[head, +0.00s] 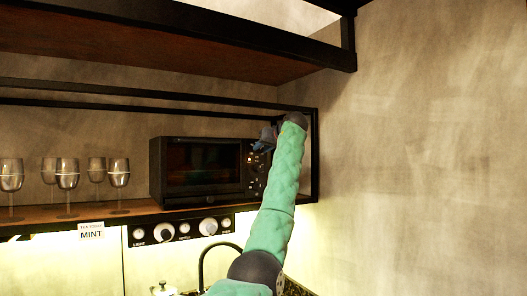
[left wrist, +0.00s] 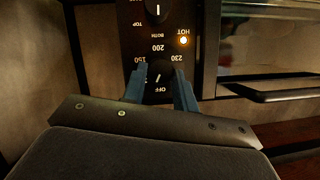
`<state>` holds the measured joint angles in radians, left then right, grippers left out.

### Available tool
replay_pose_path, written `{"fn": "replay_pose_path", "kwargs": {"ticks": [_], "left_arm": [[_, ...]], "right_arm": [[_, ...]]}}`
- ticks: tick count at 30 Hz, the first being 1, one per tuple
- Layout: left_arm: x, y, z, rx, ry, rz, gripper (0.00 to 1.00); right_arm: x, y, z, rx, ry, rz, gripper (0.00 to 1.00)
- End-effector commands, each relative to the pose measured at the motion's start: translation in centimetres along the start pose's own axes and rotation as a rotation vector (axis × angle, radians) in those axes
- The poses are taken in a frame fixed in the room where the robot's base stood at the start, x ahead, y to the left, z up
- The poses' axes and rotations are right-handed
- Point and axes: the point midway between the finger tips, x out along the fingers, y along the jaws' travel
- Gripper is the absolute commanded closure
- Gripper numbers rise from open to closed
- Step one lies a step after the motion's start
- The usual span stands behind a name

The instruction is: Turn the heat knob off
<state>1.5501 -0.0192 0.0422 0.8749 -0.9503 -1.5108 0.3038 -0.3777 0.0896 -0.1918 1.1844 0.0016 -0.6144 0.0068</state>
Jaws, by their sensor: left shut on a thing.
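The heat knob (left wrist: 158,77) is a dark round knob with a pale pointer line, on the black control panel of a small oven (head: 201,171). Labels 150, 200, 230 and OFF surround it, upside down in the left wrist view. The pointer line is slanted; which end marks the setting I cannot tell. My left gripper (left wrist: 161,73) is shut on the heat knob, one blue finger on each side. In the head view the left gripper (head: 265,140) is at the panel's upper part, and my arm hides some of the panel. My right gripper is not in view.
An orange HOT light (left wrist: 183,41) glows beside the knob. Another knob (left wrist: 157,9) is on the same panel. The oven handle (left wrist: 285,95) juts out nearby. Several glasses (head: 67,180) stand on the shelf left of the oven. A black frame post (head: 314,155) stands close right of my arm.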

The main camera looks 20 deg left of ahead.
Motion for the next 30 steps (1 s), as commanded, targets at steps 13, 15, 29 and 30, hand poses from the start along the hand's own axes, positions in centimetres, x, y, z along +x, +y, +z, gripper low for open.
{"fn": "replay_pose_path", "kwargs": {"ticks": [13,15,29,30], "left_arm": [[0.3,-0.1,0.6,-0.312,-0.005,0.130,0.94],[0.3,-0.1,0.6,-0.344,-0.006,0.144,0.94],[0.2,-0.2,0.5,-0.430,-0.005,0.179,0.94],[0.2,-0.2,0.5,-0.430,-0.005,0.179,0.94]], "right_arm": [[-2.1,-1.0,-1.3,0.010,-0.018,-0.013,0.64],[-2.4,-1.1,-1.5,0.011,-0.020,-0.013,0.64],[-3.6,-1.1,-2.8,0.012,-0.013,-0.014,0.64],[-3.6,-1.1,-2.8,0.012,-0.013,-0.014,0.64]]}}
